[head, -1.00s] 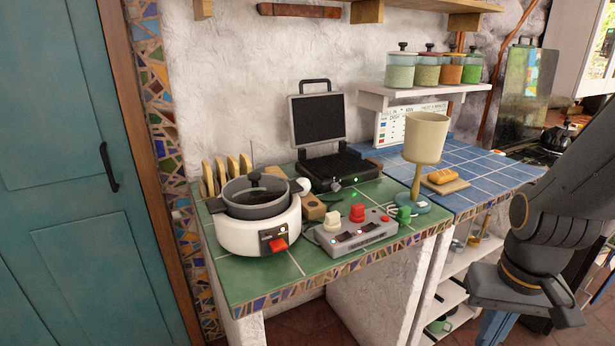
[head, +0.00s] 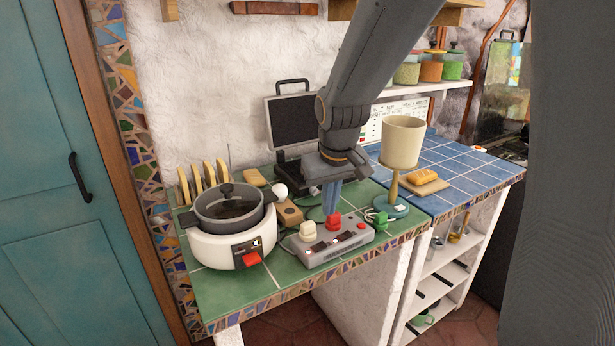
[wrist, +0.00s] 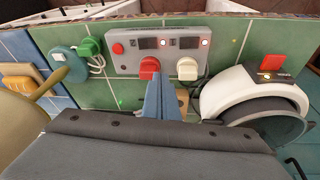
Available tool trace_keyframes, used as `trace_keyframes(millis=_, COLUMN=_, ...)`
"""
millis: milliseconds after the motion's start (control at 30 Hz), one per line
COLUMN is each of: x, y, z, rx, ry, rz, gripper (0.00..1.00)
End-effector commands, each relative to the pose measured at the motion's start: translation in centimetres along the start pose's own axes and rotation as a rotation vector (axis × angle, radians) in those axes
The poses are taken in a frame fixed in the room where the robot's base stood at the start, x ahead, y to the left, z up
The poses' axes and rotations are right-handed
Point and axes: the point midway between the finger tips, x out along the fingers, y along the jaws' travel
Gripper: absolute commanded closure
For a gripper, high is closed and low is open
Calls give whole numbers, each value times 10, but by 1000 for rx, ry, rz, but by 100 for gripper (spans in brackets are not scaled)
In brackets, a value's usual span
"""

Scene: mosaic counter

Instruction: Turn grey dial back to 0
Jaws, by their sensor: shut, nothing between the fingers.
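A small grey knob (head: 314,190), which looks like the grey dial, shows at the front of the open black waffle iron (head: 292,122). It is partly hidden by my arm, and its pointer and scale cannot be read. My gripper (head: 330,208) is shut and empty, pointing down just behind the grey control box (head: 330,247). In the wrist view my gripper (wrist: 160,78) overlaps the edge of the box's red knob (wrist: 149,65); contact cannot be told. A cream knob (wrist: 187,69) sits beside the red one. No grey dial is clear in the wrist view.
A white cooker (head: 231,245) with a grey pot stands left of the box. A green plug (head: 380,219) and a lamp (head: 402,142) stand to the right. Bread slices (head: 209,174) stand behind the cooker. Bare green tile lies along the counter's front.

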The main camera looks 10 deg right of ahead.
Motion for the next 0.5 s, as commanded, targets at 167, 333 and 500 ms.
trace_keyframes(millis=167, x=-8, y=1, z=-90, rx=-88, ry=24, rz=29, gripper=100)
trace_keyframes(millis=333, x=-18, y=2, z=-148, rx=-146, ry=41, rz=57, gripper=100)
trace_keyframes(millis=500, x=-21, y=4, z=-169, rx=-166, ry=47, rz=69, gripper=100)
